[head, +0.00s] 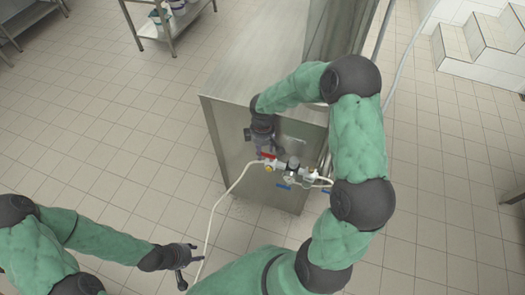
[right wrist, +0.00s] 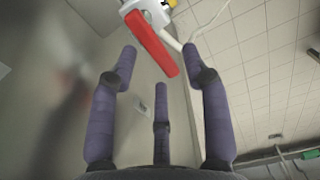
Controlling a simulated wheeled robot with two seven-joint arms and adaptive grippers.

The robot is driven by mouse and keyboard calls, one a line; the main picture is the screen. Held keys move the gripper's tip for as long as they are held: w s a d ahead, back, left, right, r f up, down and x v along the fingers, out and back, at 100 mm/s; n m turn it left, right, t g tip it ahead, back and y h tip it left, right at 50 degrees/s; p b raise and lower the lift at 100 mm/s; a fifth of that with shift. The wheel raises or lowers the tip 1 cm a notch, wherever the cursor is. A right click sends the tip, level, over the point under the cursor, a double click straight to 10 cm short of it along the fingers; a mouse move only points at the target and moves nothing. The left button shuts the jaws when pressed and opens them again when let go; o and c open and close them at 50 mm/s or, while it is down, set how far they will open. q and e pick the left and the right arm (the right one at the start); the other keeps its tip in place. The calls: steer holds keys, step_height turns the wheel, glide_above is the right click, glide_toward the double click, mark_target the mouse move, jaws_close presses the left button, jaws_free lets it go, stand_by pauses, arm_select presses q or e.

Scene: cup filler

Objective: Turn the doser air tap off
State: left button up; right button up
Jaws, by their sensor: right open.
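A tap with a red lever handle (head: 267,155) sits at the left end of a row of air fittings on the steel cabinet's side. Its red lever also shows in the right wrist view (right wrist: 151,44), slanting ahead of and partly between my fingertips, with no visible contact. My right gripper (head: 262,150) is just above this tap, its fingers (right wrist: 159,62) spread and empty. Two blue lever handles, one left (head: 283,186) and one right (head: 326,191), hang lower on the fittings. No label tells which tap is the doser's. My left gripper (head: 188,268) is low at the left, away from the fittings.
The steel cabinet (head: 222,125) stands right behind the fittings. A white hose (head: 222,200) runs from the red tap down to the left, near my left gripper. A gauge (head: 291,177) sits amid the fittings. The tiled floor (head: 120,130) at left is clear.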

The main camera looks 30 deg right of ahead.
steer(key=shift+f, duration=0.25)
jaws_close()
